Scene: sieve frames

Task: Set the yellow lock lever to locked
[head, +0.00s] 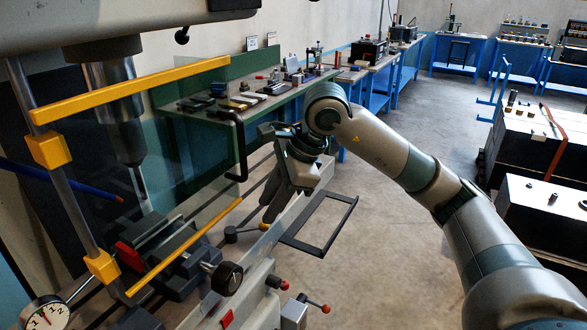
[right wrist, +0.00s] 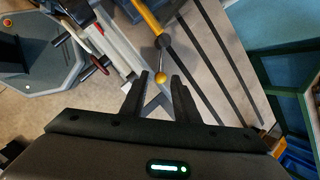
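The yellow lock lever shows in the right wrist view as a yellow ball knob (right wrist: 160,78) on a thin metal stem. In the head view a small yellow spot, seemingly this knob (head: 264,227), shows just under the right gripper. My right gripper (head: 268,214) points down beside the machine. In the right wrist view the right gripper (right wrist: 159,76) is open, with its two dark fingers apart and the knob in line with the gap between the tips. I cannot tell whether the knob is between the tips or just beyond them. My left gripper is not in view.
A yellow guard bar (head: 180,248) runs close to the right gripper's left. A black rectangular frame (head: 320,222) lies to its right. A black handwheel (head: 227,278) and red-tipped levers (head: 277,282) stand in front. A green workbench (head: 200,115) is behind; open floor lies right.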

